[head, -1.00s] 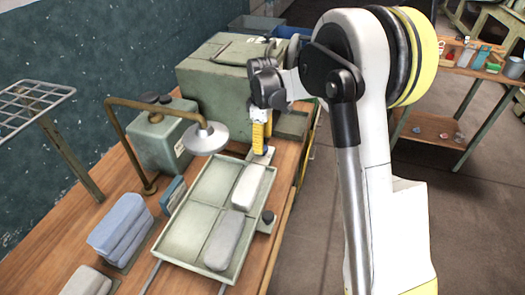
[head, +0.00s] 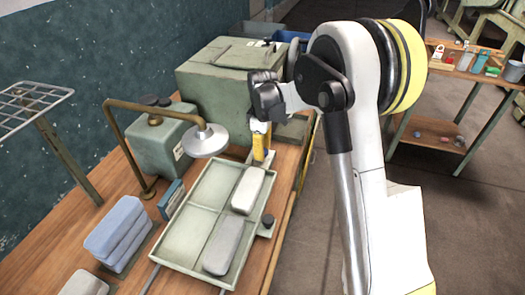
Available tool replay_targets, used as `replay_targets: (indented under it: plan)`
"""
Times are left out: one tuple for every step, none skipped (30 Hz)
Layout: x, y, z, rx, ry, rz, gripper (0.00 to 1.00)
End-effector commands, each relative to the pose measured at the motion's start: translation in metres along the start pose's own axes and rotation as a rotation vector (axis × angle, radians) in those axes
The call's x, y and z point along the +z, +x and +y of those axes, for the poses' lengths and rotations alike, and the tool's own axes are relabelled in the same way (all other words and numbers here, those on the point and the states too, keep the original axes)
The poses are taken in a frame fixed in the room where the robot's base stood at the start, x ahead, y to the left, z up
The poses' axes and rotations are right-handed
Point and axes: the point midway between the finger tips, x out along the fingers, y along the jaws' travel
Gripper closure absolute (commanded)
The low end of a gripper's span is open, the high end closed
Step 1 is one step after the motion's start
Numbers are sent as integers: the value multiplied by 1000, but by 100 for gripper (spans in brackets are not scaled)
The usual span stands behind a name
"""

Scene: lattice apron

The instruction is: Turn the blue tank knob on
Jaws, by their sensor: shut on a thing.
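My gripper (head: 261,152), with yellow fingers, points down at the far right corner of a pale green tray (head: 180,238). It looks shut on a small dark thing at that corner, mostly hidden by the fingers, so I cannot tell its shape. A grey-green tank (head: 163,148) stands left of the tray, with dark caps or knobs (head: 152,100) on top, apart from my gripper. I cannot make out a blue knob on it. Another black knob (head: 267,219) sits on a bracket at the tray's right side.
A bent pipe with a round shower head (head: 204,140) reaches over the tray's far left. Blue-grey stacked blocks (head: 115,230) stand at left. A large green box (head: 230,75) is behind my gripper.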

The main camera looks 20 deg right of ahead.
Motion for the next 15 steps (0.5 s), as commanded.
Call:
replay_targets:
  plan:
    - [0,0,0,0,9,0,98]
    - [0,0,0,0,16,0,98]
    - [0,0,0,0,29,0,98]
    - [0,0,0,0,41,0,98]
    - [0,0,0,0,54,0,98]
    - [0,0,0,0,75,0,98]
    - [0,0,0,0,92,0,98]
    - [0,0,0,0,112,0,98]
    - [0,0,0,0,140,0,98]
    - [0,0,0,0,163,0,98]
    - [0,-1,0,0,186,0,98]
    - [0,-1,0,0,220,0,98]
    - [0,-1,0,0,247,0,98]
    - [0,-1,0,0,275,0,98]
    - [0,-1,0,0,312,0,98]
